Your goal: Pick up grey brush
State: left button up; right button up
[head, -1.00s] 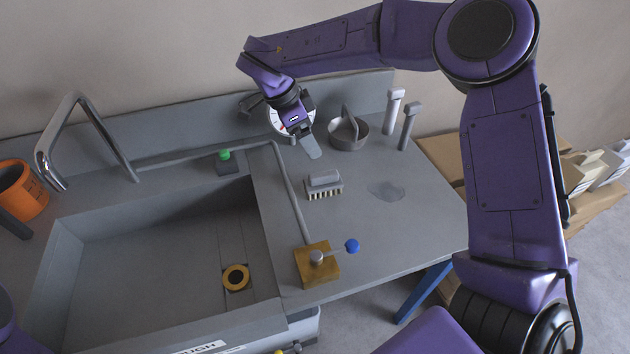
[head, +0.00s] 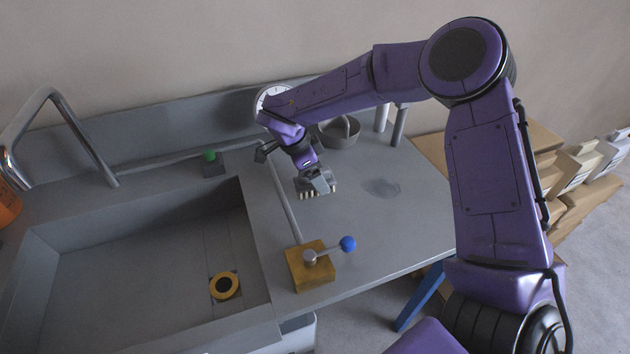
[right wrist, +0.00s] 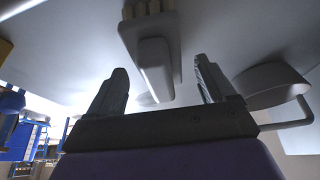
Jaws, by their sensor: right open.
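The grey brush (head: 303,186) stands on the grey counter right of the sink, bristles down, partly hidden by my right gripper (head: 318,183). In the right wrist view the brush (right wrist: 152,50) shows its grey handle and pale bristles, and the handle end points between the fingers. My right gripper (right wrist: 158,78) is open, with one finger on each side of the handle's line. The brush body lies mostly beyond the fingertips, and I see no grip on it. My left gripper is not in view.
A grey bowl (head: 340,134) and two grey posts (head: 399,126) stand behind the brush. A yellow-brown box with a blue-knobbed lever (head: 347,244) is in front. The sink (head: 130,270) opens to the left. The counter to the right is clear.

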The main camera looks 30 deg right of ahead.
jog(key=shift+x, duration=0.75)
jog(key=c, duration=1.2)
jog(key=shift+r, duration=0.15)
jog(key=shift+w+r, duration=0.1)
jog(key=shift+r, duration=0.1)
notch_tip(320, 180, up, 3)
jog(key=shift+f, duration=0.1)
jog(key=s+a+r, duration=0.2)
jog(key=a+r, duration=0.1)
jog(key=a, duration=0.1)
jog(key=s+a+r+b, duration=0.1)
jog(key=s+a+r, duration=0.1)
jog(key=a+r, duration=0.1)
jog(key=s+a+r, duration=0.3)
jog(key=a, duration=0.2)
jog(key=shift+a+r, duration=0.1)
jog(key=shift+r, duration=0.25)
